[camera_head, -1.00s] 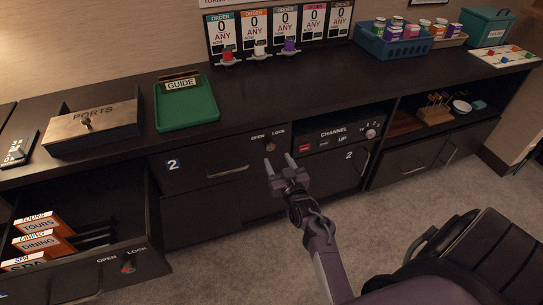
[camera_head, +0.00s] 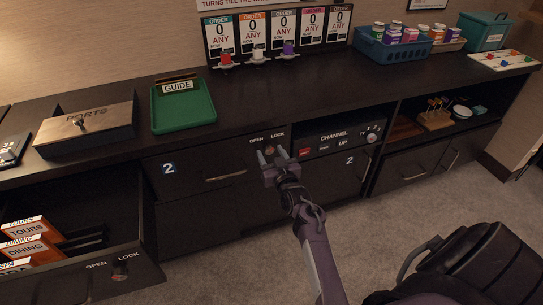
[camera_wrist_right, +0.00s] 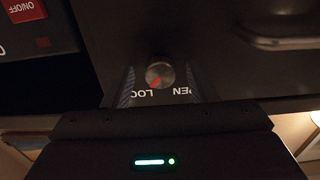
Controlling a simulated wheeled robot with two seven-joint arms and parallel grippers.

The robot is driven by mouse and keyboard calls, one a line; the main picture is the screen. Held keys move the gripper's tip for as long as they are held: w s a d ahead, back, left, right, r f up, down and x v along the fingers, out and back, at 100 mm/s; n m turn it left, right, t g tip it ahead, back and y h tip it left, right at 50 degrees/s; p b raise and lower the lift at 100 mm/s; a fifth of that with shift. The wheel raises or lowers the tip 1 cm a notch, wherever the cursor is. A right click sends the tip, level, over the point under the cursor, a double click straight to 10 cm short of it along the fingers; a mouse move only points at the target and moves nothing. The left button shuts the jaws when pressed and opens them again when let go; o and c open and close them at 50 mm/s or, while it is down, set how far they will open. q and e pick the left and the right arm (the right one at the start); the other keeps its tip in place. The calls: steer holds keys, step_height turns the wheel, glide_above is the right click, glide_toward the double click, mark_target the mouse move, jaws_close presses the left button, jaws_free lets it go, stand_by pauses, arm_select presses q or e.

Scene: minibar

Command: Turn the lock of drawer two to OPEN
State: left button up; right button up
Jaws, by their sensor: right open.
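Drawer two (camera_head: 190,178) is the shut black drawer with a blue 2 label at its left. Its lock knob (camera_wrist_right: 159,75) is a small round silver knob with a red mark, under the counter edge. In the right wrist view the lettering is upside down, and the red mark points lower left, to the LOCK side. My right gripper (camera_head: 272,155) is open in front of the lock, and partly hides it in the head view. In the wrist view its fingers (camera_wrist_right: 164,88) stand on either side of the knob, with gaps; contact is not visible. My left gripper is not in view.
An open drawer (camera_head: 125,262) with orange folders juts out at lower left, with its own lock knob (camera_head: 119,273). A channel panel (camera_head: 335,138) sits right of the lock. The drawer handle (camera_head: 225,177) is to the left. A dark chair-like object (camera_head: 485,265) is at lower right.

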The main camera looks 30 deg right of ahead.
steer(key=c, duration=1)
